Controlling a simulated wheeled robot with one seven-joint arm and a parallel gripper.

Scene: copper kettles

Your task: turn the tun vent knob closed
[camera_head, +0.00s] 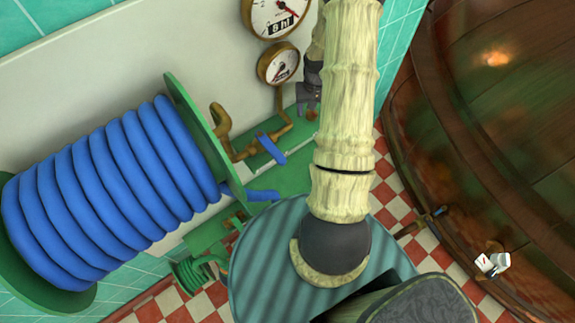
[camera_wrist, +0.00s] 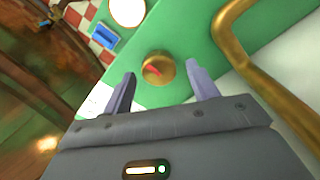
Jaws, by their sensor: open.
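The tun vent knob appears to be the round brass knob (camera_wrist: 158,69) with a red mark on its face, set on a green panel (camera_wrist: 175,28) in the wrist view. My gripper (camera_wrist: 161,73) is open, with one finger to each side of the knob in the picture. I cannot tell whether the fingertips reach down around it or touch it. In the head view my gripper (camera_head: 308,98) is small and partly behind my arm, over the green ledge below the gauges. The knob cannot be made out clearly there.
A thick brass pipe (camera_wrist: 232,45) runs close to the right finger. In the head view, two gauges (camera_head: 278,63) stand beside my gripper, a blue-handled valve (camera_head: 270,149) lies lower left, a blue hose reel (camera_head: 110,190) fills the left, and a large tun (camera_head: 500,120) the right.

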